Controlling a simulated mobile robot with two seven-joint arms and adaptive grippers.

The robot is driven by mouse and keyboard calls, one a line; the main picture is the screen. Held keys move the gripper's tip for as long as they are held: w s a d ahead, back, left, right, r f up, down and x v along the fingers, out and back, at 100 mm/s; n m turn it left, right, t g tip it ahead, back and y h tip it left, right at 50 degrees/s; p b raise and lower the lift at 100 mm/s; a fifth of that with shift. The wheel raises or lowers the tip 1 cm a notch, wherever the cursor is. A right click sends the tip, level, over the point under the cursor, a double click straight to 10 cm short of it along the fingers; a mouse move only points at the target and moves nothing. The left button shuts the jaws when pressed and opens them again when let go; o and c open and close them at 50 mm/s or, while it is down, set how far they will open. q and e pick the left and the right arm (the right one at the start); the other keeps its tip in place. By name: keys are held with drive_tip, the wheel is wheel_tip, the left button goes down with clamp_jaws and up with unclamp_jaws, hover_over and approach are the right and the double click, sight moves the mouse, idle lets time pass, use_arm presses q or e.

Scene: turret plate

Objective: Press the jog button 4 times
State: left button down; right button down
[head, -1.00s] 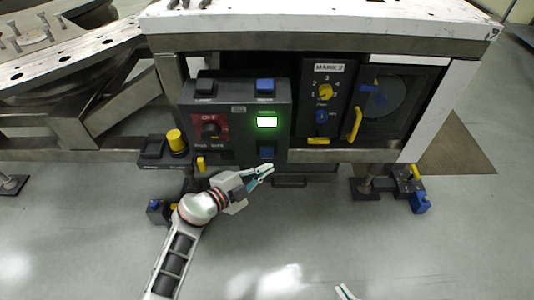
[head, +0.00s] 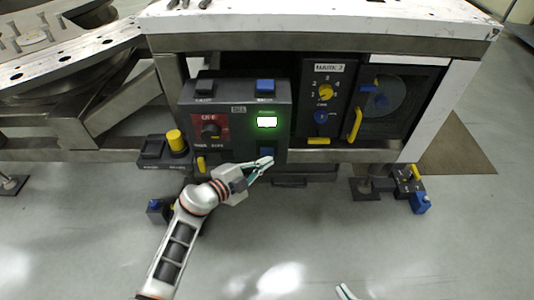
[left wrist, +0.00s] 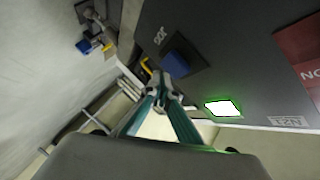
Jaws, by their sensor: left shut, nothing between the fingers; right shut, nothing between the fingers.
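The jog button is a blue square button (head: 266,152) low on the dark control box, under a lit green-edged display (head: 267,122). In the left wrist view the blue button (left wrist: 175,63) sits by a label that seems to read JOG. My left gripper (head: 267,161) is shut and empty, its tips at the button's lower edge in the head view. In the left wrist view the fingertips (left wrist: 160,92) appear just short of the button; contact cannot be told. My right gripper (head: 344,292) shows only its fingertips at the bottom edge, shut and empty.
The box also carries a red panel with a dark knob (head: 210,131) and a blue top button (head: 265,86). A yellow button (head: 176,140) stands at left. A dial panel (head: 324,98) and a yellow-handled door (head: 356,125) lie to the right. The floor in front is open.

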drive_tip(key=shift+w+r, duration=0.1)
drive_tip(key=shift+w, duration=0.1)
idle(0.4)
use_arm(q)
drive_tip(key=shift+w, duration=0.1)
use_arm(e)
drive_tip(key=shift+r, duration=0.15)
use_arm(q)
drive_tip(key=shift+w, duration=0.3)
use_arm(e)
drive_tip(key=shift+w+r, duration=0.15)
use_arm(q)
drive_tip(key=shift+w, duration=0.1)
